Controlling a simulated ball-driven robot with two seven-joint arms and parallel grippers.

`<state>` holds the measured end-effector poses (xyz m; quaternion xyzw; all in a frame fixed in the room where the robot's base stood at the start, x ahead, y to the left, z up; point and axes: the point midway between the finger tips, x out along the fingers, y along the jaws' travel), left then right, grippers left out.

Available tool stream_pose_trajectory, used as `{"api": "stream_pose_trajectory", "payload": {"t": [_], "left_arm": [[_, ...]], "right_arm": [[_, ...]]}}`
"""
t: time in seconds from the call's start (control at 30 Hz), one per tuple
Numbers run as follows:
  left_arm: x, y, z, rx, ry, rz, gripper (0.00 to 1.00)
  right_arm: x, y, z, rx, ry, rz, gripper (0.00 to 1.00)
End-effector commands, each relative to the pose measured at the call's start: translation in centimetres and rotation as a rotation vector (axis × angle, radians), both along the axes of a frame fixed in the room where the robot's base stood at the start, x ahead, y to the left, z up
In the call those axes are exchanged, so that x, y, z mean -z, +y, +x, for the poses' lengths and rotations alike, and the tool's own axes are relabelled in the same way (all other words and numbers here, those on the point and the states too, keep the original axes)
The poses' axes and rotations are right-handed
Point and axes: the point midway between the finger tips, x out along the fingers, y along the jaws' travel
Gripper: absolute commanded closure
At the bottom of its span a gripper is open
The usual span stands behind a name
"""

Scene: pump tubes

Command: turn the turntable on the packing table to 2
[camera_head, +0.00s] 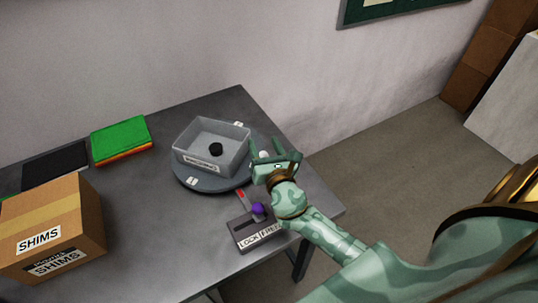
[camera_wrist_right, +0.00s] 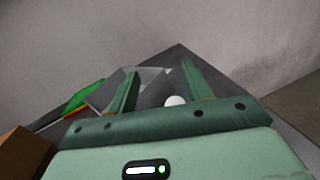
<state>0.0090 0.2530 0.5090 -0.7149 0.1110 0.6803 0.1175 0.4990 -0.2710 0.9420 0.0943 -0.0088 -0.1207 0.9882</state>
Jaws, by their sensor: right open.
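The round grey turntable (camera_head: 208,186) lies on the packing table and carries a grey open bin (camera_head: 232,160). White tags sit on its rim, one at the near left (camera_head: 192,181) and one at the back (camera_head: 238,125); their marks are too small to read. A white knob (camera_head: 264,154) shows at its right side, beside my right gripper (camera_head: 268,147). My right gripper is open; in the right wrist view the white knob (camera_wrist_right: 175,100) appears between its fingers, with no contact visible. The arm hides part of the turntable's right edge. My left gripper is out of view.
A LOCK/FREE box (camera_head: 246,236) with a purple knob (camera_head: 258,209) toward its FREE side stands in front of the turntable, close to my right arm. A SHIMS carton (camera_head: 85,215), a green-topped stack (camera_head: 121,138) and a black item (camera_head: 55,162) are left.

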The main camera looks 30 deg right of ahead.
Motion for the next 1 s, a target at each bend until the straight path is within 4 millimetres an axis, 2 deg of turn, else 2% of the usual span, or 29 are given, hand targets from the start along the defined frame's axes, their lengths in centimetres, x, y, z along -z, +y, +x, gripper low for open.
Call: {"api": "stream_pose_trajectory", "payload": {"t": [0.03, 0.13, 0.3, 0.43, 0.6, 0.9, 0.97, 1.0], "left_arm": [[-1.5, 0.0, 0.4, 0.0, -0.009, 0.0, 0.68], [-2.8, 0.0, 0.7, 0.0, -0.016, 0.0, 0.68], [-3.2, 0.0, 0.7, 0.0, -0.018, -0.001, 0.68], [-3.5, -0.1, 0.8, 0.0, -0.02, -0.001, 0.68], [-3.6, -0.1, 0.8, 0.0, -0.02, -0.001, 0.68], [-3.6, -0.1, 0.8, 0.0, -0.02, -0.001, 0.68], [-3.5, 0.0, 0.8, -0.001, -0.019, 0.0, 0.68], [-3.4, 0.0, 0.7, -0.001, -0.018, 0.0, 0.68]], "right_arm": [[-2.1, 0.5, -0.9, 0.0, -0.004, 0.003, 0.5], [-4.4, 1.4, -2.6, 0.0, -0.004, 0.003, 0.5], [-5.4, 3.4, -6.5, 0.0, 0.001, 0.001, 0.5], [-6.4, 4.6, -8.5, 0.0, 0.001, 0.001, 0.5], [-7.0, 5.4, -9.9, 0.0, 0.0, 0.001, 0.5], [-7.1, 5.5, -10.2, 0.0, -0.001, 0.0, 0.5], [-7.1, 5.5, -10.1, -0.001, -0.001, -0.001, 0.64], [-7.0, 5.6, -10.0, -0.005, -0.003, -0.005, 0.75]]}}
